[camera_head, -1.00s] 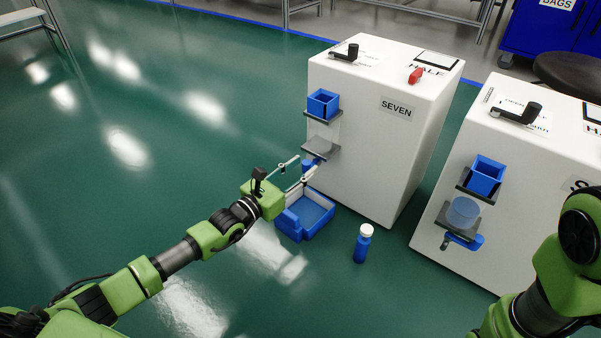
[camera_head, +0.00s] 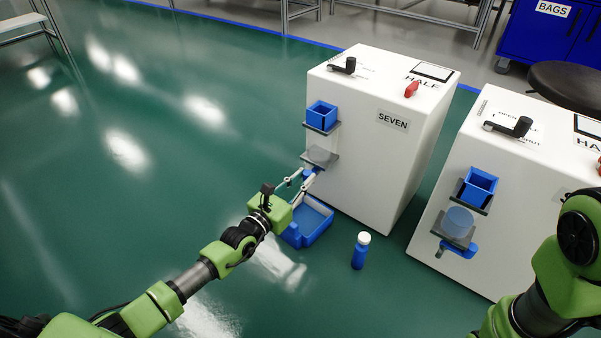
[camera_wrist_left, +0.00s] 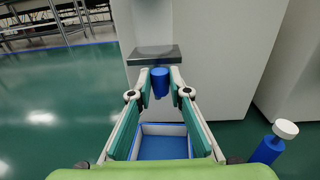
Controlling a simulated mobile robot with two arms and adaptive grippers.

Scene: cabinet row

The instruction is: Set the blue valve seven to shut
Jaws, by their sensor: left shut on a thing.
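The blue valve of unit seven shows in the left wrist view (camera_wrist_left: 160,82) as a short blue cylinder under a grey shelf (camera_wrist_left: 154,53). In the head view only a bit of the valve (camera_head: 309,172) shows, low on the front of the white SEVEN cabinet (camera_head: 375,150). My left gripper (camera_head: 306,178) is at the valve, and in the left wrist view its fingertips (camera_wrist_left: 160,76) are on both sides of the cylinder, shut on it. The valve's exact angle is hard to tell. My right gripper is out of view.
A blue tray (camera_head: 315,228) lies on the floor below the valve. A blue bottle with a white cap (camera_head: 361,251) stands to its right. A second white cabinet (camera_head: 535,165) has its own blue valve (camera_head: 461,250). Open green floor (camera_head: 120,210) lies to the left.

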